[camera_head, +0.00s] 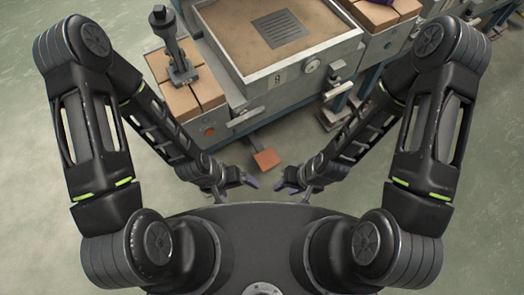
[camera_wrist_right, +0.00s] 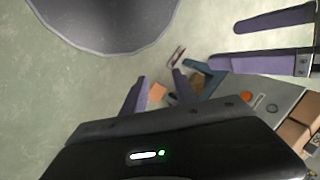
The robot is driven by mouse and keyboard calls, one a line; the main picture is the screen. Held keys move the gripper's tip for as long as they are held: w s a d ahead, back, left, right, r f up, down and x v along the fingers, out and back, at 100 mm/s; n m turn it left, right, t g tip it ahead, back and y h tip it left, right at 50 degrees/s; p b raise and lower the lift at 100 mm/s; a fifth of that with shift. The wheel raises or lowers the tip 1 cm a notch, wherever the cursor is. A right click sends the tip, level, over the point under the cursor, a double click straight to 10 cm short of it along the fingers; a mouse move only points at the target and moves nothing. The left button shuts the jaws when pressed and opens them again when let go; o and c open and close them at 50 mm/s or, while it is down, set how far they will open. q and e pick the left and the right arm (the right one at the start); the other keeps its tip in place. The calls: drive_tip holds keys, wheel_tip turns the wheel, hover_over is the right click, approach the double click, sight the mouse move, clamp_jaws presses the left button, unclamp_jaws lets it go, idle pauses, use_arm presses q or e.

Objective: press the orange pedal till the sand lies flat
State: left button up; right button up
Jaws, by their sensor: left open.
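The orange pedal (camera_head: 266,159) is low in front of the workbench, near the floor, in the head view. It also shows between my right fingers in the right wrist view (camera_wrist_right: 157,92). The sand (camera_head: 272,38) fills a square frame on the bench, with a dark slotted grate lying in its middle. My left gripper (camera_head: 250,181) is open and empty, below and left of the pedal in the picture. My right gripper (camera_head: 285,183) is open and empty, below and right of it. Neither gripper appears to touch the pedal.
Tan blocks (camera_head: 188,100) lie on the bench's left wing with a dark upright tool (camera_head: 177,55). More blocks (camera_head: 376,12) are at the right. Metal levers and a dial (camera_head: 312,65) stick out of the front. A grey foot plate (camera_head: 330,118) stands right of the pedal. Green floor is clear on both sides.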

clamp_jaws()
idle(1.5)
